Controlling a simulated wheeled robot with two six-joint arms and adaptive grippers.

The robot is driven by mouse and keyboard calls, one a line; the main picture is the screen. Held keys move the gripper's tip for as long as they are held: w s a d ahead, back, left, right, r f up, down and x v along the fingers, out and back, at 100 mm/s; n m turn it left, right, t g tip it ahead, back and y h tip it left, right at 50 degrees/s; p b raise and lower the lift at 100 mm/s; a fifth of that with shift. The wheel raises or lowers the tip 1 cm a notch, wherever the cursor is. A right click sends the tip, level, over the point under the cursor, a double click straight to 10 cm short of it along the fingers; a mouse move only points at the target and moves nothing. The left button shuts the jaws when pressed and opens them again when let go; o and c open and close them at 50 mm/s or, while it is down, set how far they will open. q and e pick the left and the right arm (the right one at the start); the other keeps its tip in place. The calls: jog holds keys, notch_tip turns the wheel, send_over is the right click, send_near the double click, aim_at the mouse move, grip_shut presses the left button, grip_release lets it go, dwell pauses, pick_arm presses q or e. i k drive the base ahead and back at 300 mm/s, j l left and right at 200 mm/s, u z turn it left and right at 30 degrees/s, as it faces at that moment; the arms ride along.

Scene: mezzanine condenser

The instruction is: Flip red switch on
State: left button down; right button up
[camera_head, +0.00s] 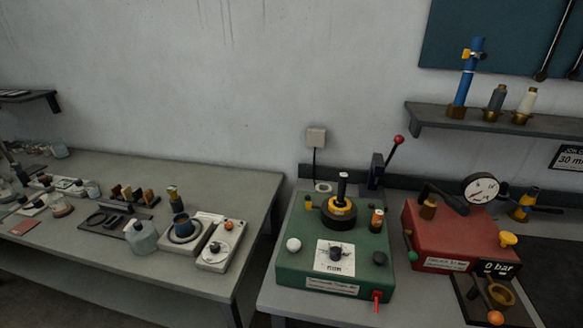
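A small red switch-like piece (377,297) sticks out at the front right of the green box (290,270), pointing down over the box's front edge. A dark lever with a red ball tip (399,140) stands behind the green box, leaning up to the right. I cannot tell from the picture which of these two is the red switch. Neither of my grippers is in view.
A red box (430,238) with a gauge (482,188) stands right of the green box on the right table (300,314). The left table (240,185) holds several jars and small devices. A shelf (440,122) overhangs the red box. A gap separates the tables.

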aim_at(377, 296)
jog(key=z, duration=1)
jog(key=j+z, duration=0.15)
jog(key=k+j, duration=0.05)
